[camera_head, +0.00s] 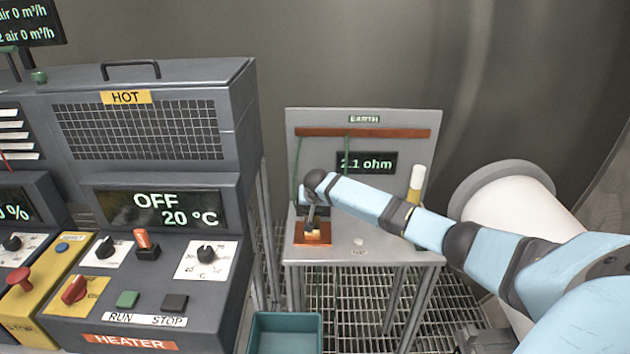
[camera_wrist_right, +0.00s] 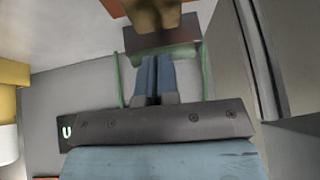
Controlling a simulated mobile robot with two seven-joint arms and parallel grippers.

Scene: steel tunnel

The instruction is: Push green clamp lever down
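The clamp stands on the earth bench, on a copper-coloured base (camera_head: 312,236). In the right wrist view its green lever (camera_wrist_right: 165,56) shows as a green edge beside a dark block (camera_wrist_right: 160,34) and a brass part (camera_wrist_right: 152,14). My right gripper (camera_head: 311,224) points down over the clamp and hides most of it in the head view. Its two fingers (camera_wrist_right: 156,60) lie side by side, shut, with nothing seen between them. The fingertips overlap the green edge in the wrist view; I cannot tell whether they touch it. My left gripper is not in view.
The earth bench (camera_head: 360,262) has a back panel (camera_head: 400,150) with a display reading 2.1 ohm (camera_head: 366,162). A yellow and white cylinder (camera_head: 416,184) stands near my right forearm. The heater console (camera_head: 150,265) is at left, and a teal bin (camera_head: 285,335) sits below.

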